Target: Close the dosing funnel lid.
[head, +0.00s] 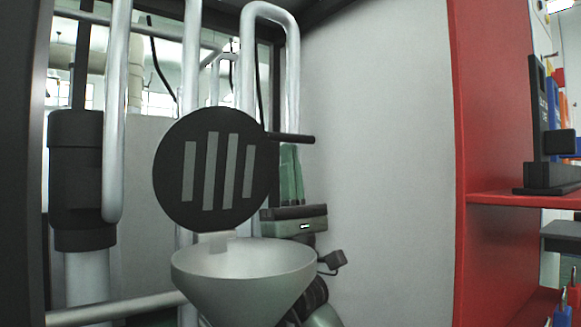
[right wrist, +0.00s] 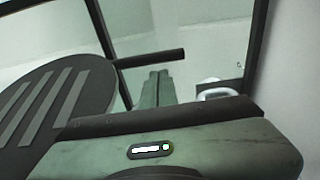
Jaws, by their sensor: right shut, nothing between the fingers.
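The dosing funnel (head: 243,283) is a pale metal cone at the lower middle of the head view. Its round black lid (head: 217,170) with grey stripes stands open, roughly upright, on a hinge at the funnel's back rim. A dark rod handle (head: 292,138) sticks out from the lid to the right. My right gripper (head: 290,150) has green fingers, shut and empty, pointing up just below the handle. In the right wrist view the fingertips (right wrist: 158,76) are close to the handle (right wrist: 150,59); I cannot tell whether they touch. The lid (right wrist: 55,105) is left of them. My left gripper is not in view.
Bent metal pipes (head: 290,70) and a dark cylinder (head: 82,165) stand behind and left of the funnel. A plain grey wall (head: 385,160) is to the right, then a red shelf frame (head: 495,100). Free room shows between the gripper and the grey wall.

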